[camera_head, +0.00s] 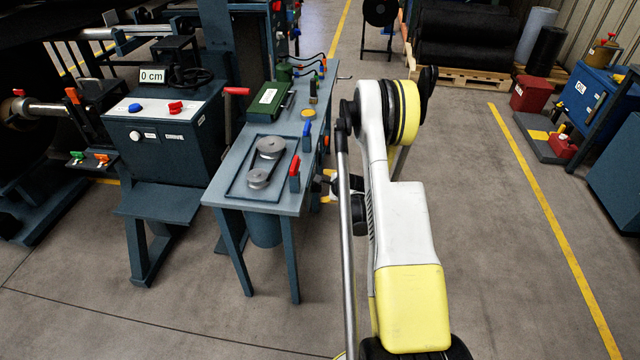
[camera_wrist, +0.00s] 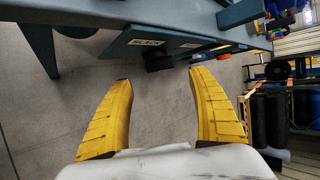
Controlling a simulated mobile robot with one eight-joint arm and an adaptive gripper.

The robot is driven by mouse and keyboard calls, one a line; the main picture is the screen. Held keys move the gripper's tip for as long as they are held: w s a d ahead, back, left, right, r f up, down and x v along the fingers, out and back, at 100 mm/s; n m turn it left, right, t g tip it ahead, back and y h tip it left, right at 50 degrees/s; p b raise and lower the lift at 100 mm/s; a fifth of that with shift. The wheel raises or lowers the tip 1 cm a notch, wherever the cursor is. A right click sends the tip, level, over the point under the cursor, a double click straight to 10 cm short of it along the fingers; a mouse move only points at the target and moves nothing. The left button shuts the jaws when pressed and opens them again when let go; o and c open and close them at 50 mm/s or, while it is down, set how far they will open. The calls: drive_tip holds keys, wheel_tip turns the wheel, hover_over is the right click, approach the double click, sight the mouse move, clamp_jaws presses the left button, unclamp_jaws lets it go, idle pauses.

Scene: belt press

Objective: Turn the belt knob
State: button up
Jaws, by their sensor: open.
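A dark round knob (camera_wrist: 158,62) shows in the wrist view on the side of the blue-grey table, next to a dark plate reading "SLACK" (camera_wrist: 146,42). I take it for the belt knob. My gripper (camera_wrist: 159,75) is open, with its two yellow fingers spread and nothing between them. The knob lies just beyond the gap between the fingertips; I cannot tell the exact distance. In the head view my gripper (camera_head: 328,186) is at the right side of the table (camera_head: 225,190), partly hidden by my arm. The knob is not clearly seen there. Two grey pulleys (camera_head: 270,147) sit on the table top.
A red handle (camera_head: 294,176) and a blue handle (camera_head: 307,136) stand along the table's right edge near my gripper. A green box (camera_head: 268,100) is farther back.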

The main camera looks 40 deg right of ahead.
sight(320, 186)
drive_tip(key=b+x, duration=0.3)
drive_tip(key=x, duration=0.4)
drive_tip(key=shift+s, duration=0.1)
drive_tip(key=shift+w+d+f, duration=0.15)
drive_tip(key=shift+w+f, duration=0.25)
drive_tip(key=shift+w, duration=0.15)
drive_tip(key=c, duration=1.2)
